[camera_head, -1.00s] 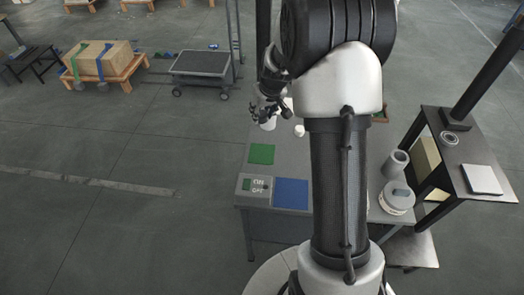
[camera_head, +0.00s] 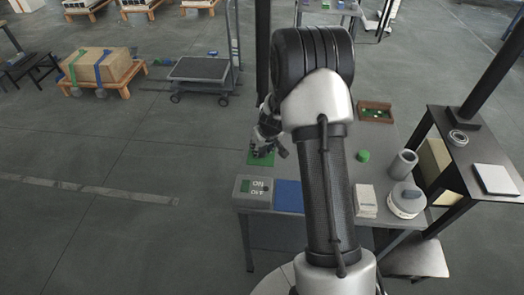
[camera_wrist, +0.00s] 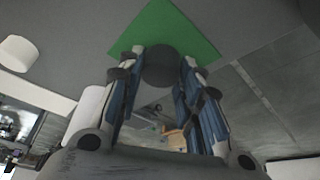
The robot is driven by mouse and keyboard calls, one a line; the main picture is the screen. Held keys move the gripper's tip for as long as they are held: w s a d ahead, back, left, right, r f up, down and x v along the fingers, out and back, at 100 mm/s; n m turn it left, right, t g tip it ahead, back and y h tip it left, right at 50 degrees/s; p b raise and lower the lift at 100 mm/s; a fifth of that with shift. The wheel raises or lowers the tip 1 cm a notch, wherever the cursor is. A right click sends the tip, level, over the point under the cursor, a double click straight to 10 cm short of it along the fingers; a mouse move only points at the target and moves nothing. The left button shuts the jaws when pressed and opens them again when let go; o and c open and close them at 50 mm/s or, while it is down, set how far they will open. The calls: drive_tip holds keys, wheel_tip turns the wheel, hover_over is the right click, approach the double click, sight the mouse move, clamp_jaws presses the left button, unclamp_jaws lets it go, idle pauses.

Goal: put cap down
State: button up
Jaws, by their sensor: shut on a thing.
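In the wrist view, a dark round piece, seemingly the cap (camera_wrist: 164,68), sits between my gripper's (camera_wrist: 161,60) two fingertips. The fingers are shut on it. Behind it lies a green square mat (camera_wrist: 170,28) on the grey table. In the head view, my gripper (camera_head: 261,150) is over the green mat (camera_head: 267,161) and covers much of it. The cap cannot be made out there. Whether the cap touches the mat is unclear.
A box marked ON/OFF (camera_head: 247,198) and a blue mat (camera_head: 288,196) are at the near table edge. A green round piece (camera_head: 362,155), a grey cylinder (camera_head: 404,164) and a tray (camera_head: 375,105) stand to the right. A white cylinder (camera_wrist: 18,53) shows in the wrist view.

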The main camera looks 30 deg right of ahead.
drive_tip(key=shift+f, duration=0.15)
drive_tip(key=shift+f, duration=0.15)
drive_tip(key=o, duration=0.9)
drive_tip(key=shift+r, duration=0.2)
